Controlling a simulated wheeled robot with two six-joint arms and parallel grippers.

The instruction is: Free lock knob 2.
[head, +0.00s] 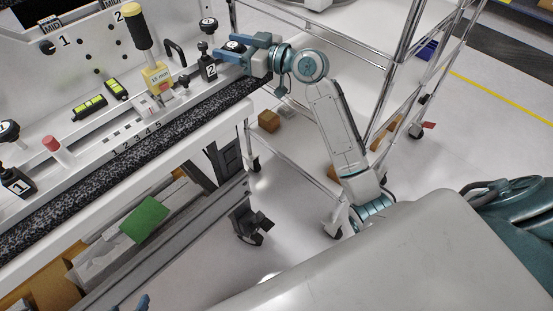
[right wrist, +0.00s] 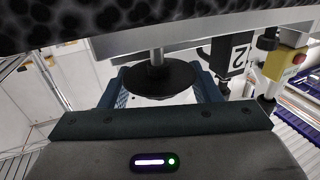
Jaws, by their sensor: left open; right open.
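Lock knob 2 appears to be the round black knob with a pale marked face (head: 233,46), beside the black block labelled 2 (head: 209,69). In the right wrist view the black disc on a metal stem (right wrist: 155,80) sits between the blue fingers of my right gripper (right wrist: 160,95). That gripper (head: 238,50) is open around the knob, with gaps showing beside the disc. The block labelled 2 (right wrist: 234,55) stands just to the right there. Only blue tips of my left gripper (head: 130,304) show at the bottom edge of the head view, away from the fixture.
A second black knob (head: 208,25) stands behind block 2. A wire-frame cart (head: 385,90) is close to my right arm.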

